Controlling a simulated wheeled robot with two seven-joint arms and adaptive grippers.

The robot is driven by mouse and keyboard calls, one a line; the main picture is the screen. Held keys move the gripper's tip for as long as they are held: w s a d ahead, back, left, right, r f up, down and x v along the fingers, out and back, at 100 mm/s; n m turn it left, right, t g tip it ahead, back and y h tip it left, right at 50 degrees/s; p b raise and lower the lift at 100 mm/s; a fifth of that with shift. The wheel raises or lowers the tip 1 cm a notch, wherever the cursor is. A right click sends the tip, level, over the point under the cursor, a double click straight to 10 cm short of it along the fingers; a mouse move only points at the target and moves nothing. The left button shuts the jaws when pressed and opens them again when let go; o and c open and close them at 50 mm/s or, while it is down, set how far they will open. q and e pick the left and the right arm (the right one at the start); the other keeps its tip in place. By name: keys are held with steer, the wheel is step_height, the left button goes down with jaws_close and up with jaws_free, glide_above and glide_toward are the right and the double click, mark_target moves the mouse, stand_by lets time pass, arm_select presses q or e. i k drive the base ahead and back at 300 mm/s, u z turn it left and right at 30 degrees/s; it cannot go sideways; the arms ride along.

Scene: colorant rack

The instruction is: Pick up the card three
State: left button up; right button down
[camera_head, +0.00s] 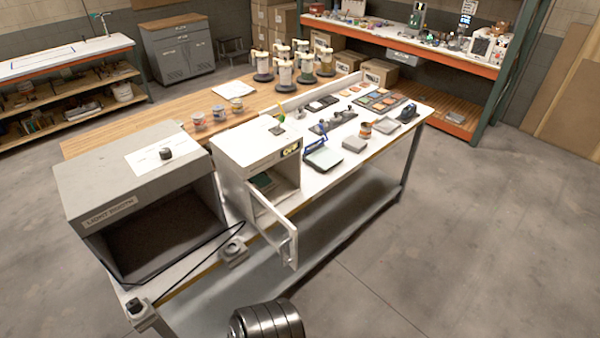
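Several small coloured cards or swatches (383,97) lie in a dark tray or board at the far right end of the white worktable (385,144). Darker flat pieces (322,103) lie left of them. No number is readable at this size, so I cannot tell which is card three. A small dark green item (263,182) sits inside the open white cabinet. Neither of my grippers is in view.
The grey light booth (130,185) stands on the left of the worktable. The white cabinet's door (275,232) hangs open toward the front. A blue-handled device (323,157), a grey block (354,144) and an orange-brown can (365,130) stand along the front. The right floor is clear.

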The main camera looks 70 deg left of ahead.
mark_target(262, 181)
steer(key=u, duration=0.3)
steer(key=i, duration=1.2)
steer(key=u, duration=1.65)
steer(key=i, duration=0.85)
steer(key=u, duration=0.85)
